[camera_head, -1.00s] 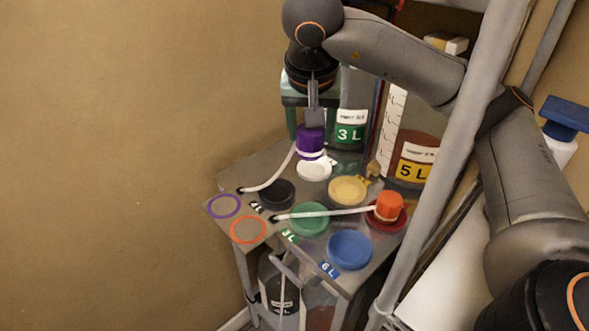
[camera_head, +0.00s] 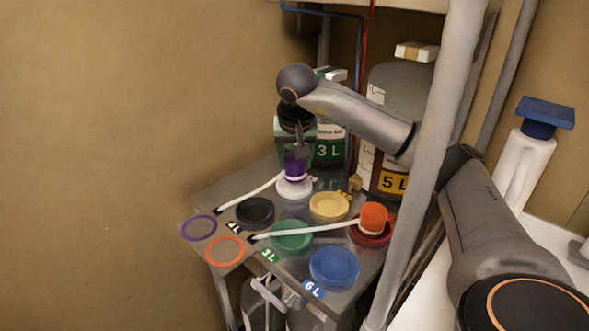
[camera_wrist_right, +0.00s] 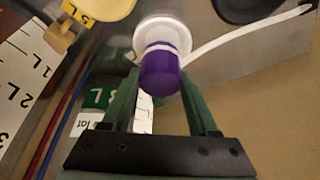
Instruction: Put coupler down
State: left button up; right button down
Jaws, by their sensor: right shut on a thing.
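The purple coupler (camera_head: 295,169) is upright, with a white band and a white hose running from it toward the left. My right gripper (camera_head: 299,153) is shut on it from above and behind. The coupler sits right over the white round port (camera_head: 294,188), at or very near its surface; I cannot tell whether it is fully seated. In the right wrist view the coupler (camera_wrist_right: 160,75) is between my green fingers, with the white port (camera_wrist_right: 163,35) just beyond it. My left gripper is out of view.
An orange coupler (camera_head: 373,217) stands on the red port. Black (camera_head: 255,211), yellow (camera_head: 329,206), green (camera_head: 291,236) and blue (camera_head: 334,266) ports are on the metal table. Purple (camera_head: 199,228) and orange rings (camera_head: 225,250) mark its left end. Large containers stand behind; a grey post rises at right.

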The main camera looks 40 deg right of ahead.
notch_tip(320, 180, down, 2)
jog(key=shift+f, duration=0.2)
jog(key=shift+r, duration=0.1)
jog(key=shift+f, duration=0.2)
jog(key=shift+c, duration=0.8)
grip_release()
